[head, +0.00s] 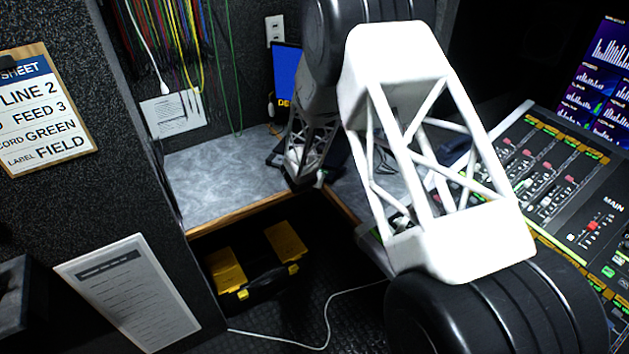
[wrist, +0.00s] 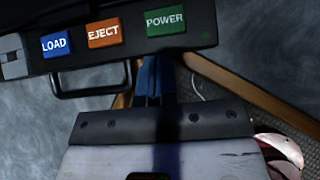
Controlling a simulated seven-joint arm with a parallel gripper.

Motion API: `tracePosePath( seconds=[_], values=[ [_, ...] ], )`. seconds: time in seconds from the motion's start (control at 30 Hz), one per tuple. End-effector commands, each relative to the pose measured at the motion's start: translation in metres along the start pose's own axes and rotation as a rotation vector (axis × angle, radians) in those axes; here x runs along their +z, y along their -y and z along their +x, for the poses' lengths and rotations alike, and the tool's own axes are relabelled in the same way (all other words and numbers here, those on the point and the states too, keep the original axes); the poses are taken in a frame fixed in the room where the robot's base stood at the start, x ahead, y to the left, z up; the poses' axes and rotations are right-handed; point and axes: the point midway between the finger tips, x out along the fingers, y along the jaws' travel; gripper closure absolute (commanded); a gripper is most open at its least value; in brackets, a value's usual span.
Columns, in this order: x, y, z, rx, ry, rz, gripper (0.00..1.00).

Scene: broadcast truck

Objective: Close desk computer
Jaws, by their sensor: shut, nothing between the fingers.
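The desk computer shows in the head view as an upright blue screen (head: 287,76) at the back of the desk, partly hidden by my arm. In the wrist view, a dark unit (wrist: 205,40) with a black handle and blue LOAD, orange EJECT and green POWER buttons fills the top; I take it for the computer's base. My gripper (wrist: 154,72) is shut and empty, its blue fingers pointing at the unit's front edge below the POWER button. I cannot tell whether they touch it. In the head view, my arm hides much of the base.
The grey desk top (head: 215,175) has a wooden edge and is clear on the left. A black and yellow toolbox (head: 265,285) sits below it. A mixing console (head: 560,190) stands at the right. Cables hang on the back wall, and a white cable (head: 300,345) crosses the floor.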

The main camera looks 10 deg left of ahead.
Motion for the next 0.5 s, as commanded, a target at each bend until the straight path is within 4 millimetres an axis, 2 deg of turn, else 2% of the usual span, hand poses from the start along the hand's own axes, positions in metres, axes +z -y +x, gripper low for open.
tracePosePath(
  seconds=[0.27,0.5],
  values=[
    [0.008,0.000,0.008,0.000,0.000,0.001,1.00],
    [0.048,0.001,0.048,-0.001,0.001,0.004,1.00]
  ],
)
